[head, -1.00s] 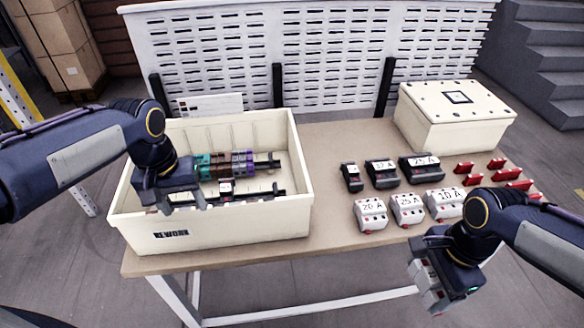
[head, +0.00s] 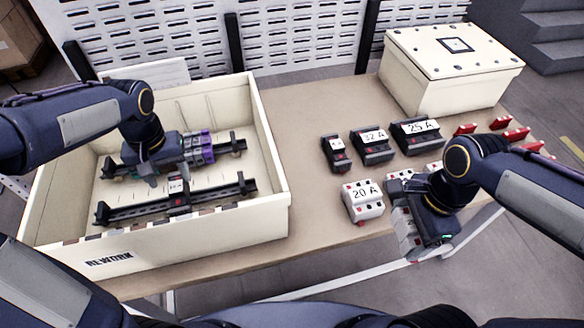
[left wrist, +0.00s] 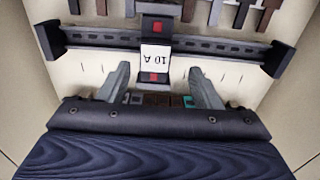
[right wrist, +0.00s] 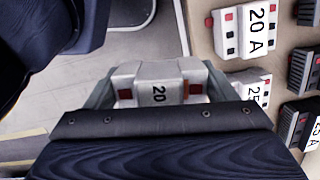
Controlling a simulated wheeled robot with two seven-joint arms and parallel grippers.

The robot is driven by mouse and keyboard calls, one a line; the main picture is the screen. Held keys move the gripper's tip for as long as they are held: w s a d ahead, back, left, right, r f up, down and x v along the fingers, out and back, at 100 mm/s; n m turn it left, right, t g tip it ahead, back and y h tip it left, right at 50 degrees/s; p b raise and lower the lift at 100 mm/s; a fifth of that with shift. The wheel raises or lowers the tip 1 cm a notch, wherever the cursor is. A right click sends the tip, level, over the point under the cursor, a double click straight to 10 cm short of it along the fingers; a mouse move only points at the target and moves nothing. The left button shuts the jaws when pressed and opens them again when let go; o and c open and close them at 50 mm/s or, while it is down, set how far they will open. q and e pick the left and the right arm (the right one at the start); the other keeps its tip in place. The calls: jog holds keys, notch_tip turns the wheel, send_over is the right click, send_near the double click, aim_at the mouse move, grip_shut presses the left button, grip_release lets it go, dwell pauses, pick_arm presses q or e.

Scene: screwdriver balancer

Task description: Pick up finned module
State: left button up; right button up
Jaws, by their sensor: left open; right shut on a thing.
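Three dark modules with ribbed, fin-like sides stand on the table in the head view: a narrow one (head: 336,154), one marked 32 A (head: 372,147) and one marked 25 A (head: 416,138). A dark module marked 10 A (left wrist: 155,58) sits on a black rail (left wrist: 95,40) in the bin. It also shows in the head view (head: 178,192). My left gripper (head: 150,180) is open inside the bin, its fingers pointing toward the rail and the 10 A module. My right gripper (head: 408,238) is shut on a white module marked 20 (right wrist: 160,88), near the table's front edge.
The cream REWORK bin (head: 215,228) has high walls around the rails. A second rail carries purple blocks (head: 200,148). White modules, including a 20 A one (head: 362,201), stand beside my right gripper. Red pieces (head: 500,122) and a cream box (head: 450,75) are at the right.

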aim_at(175, 187)
pick_arm(q)
jog(key=shift+s+d+f, duration=0.1)
jog(key=shift+d+f, duration=0.05)
jog(key=shift+f, duration=0.85)
jog(key=shift+s+d+f, duration=0.1)
jog(key=shift+f, duration=0.9)
jog(key=shift+s+d+f, duration=0.1)
jog(key=shift+d+f, duration=0.05)
jog(key=shift+f, duration=0.85)
grip_shut()
